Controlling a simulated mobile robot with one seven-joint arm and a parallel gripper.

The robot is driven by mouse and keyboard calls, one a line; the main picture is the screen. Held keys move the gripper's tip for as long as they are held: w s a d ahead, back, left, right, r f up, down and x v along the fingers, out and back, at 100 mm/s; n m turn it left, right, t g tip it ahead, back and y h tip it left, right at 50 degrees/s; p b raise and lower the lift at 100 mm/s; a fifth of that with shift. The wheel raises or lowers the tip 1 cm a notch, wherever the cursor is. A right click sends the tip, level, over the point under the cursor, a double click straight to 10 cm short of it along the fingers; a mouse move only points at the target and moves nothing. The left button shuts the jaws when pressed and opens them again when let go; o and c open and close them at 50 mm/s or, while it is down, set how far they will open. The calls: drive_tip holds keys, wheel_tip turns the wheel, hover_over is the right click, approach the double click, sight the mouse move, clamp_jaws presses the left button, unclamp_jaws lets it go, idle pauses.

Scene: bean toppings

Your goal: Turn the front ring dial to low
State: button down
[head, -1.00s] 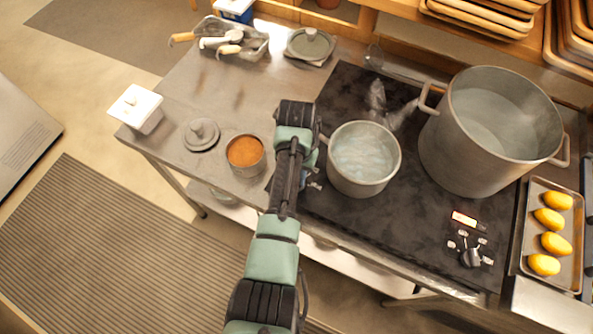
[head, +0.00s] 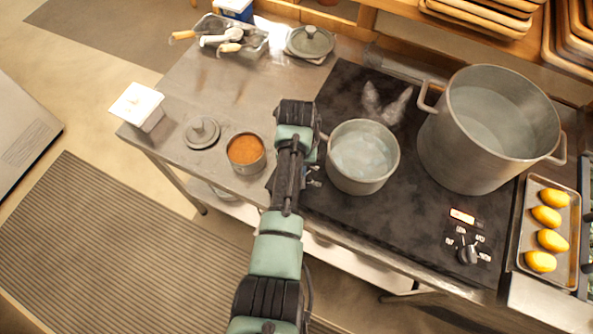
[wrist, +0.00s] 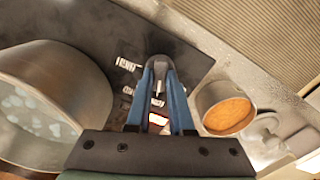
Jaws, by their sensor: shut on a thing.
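A dark dial (wrist: 158,68) with a grey pointer stands on the black cooktop, between the small pot (wrist: 85,75) and the cup of orange-brown food (wrist: 228,112) in the wrist view. My gripper (wrist: 160,72) is shut on this dial, its blue fingers on either side. White labels (wrist: 127,63) lie beside the dial, too blurred to read. In the head view my arm mostly hides this dial. A second dial (head: 467,255) with labels and a display (head: 462,216) is at the cooktop's right front, untouched.
The small pot (head: 347,186) of water stands close right of my wrist. A large pot (head: 460,155) stands farther right, with a tray of yellow fruit (head: 522,240) beyond. The cup (head: 259,165) and a grey lid (head: 201,132) are to the left on the steel table.

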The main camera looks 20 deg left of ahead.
drive_tip(key=c, duration=0.8)
unclamp_jaws()
wheel_tip(320, 180, up, 13)
drive_tip(key=shift+b, duration=0.4)
drive_tip(key=w+d+r+m+t+y, duration=0.15)
drive_tip(key=w+r+t, duration=0.3)
drive_tip(key=r, duration=0.45)
drive_tip(key=w+d+r+t+b, duration=0.1)
drive_tip(key=w+d+r+t, duration=0.1)
drive_tip(key=w+r+t, duration=0.45)
drive_tip(key=w+d+r+m+t+y, duration=0.1)
drive_tip(key=w+d+r+t, duration=0.15)
drive_tip(key=r, duration=0.85)
drive_tip(key=s+d+r+t+h, duration=0.1)
drive_tip(key=s+d+r+t, duration=0.2)
drive_tip(key=r, duration=0.6)
drive_tip(key=s+d+r+t, duration=0.2)
drive_tip(key=s+r+t, duration=0.15)
drive_tip(key=r, duration=0.45)
drive_tip(key=s+d+r+m+t+h+b, duration=0.1)
drive_tip(key=s+d+r+t, duration=0.2)
drive_tip(key=s+r+t, duration=0.4)
drive_tip(key=s+r, duration=0.5)
drive_tip(key=shift+s+d+r+m, duration=0.2)
drive_tip(key=shift+s+r+m, duration=0.1)
drive_tip(key=shift+r+m, duration=0.05)
